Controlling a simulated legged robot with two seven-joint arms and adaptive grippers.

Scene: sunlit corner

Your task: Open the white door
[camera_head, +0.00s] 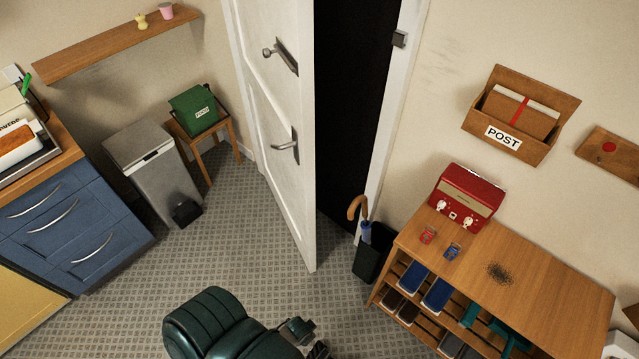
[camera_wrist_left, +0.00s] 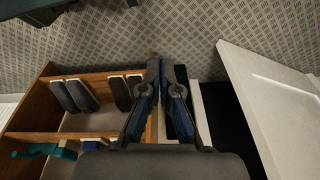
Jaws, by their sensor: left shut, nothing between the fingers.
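The white door (camera_head: 275,110) stands open in the head view, swung into the room, with a dark gap (camera_head: 350,95) between it and the frame. Its lever handle (camera_head: 286,146) is on the visible face, below another metal fitting (camera_head: 270,51). In the wrist view the white door (camera_wrist_left: 265,95) is at the right, apart from my left gripper (camera_wrist_left: 162,75). That gripper is shut and empty; its fingers show in the middle of the view, over the area between shelf and doorway. I cannot make it out clearly in the head view. My right gripper is in neither view.
A wooden shoe shelf (camera_head: 540,270) with a red box (camera_head: 467,197) stands right of the doorway. An umbrella (camera_head: 364,225) in a dark stand (camera_head: 372,258) is beside it. A grey bin (camera_head: 155,165) and blue drawers (camera_head: 75,235) are at left. Patterned floor (camera_head: 235,220) is clear before the door.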

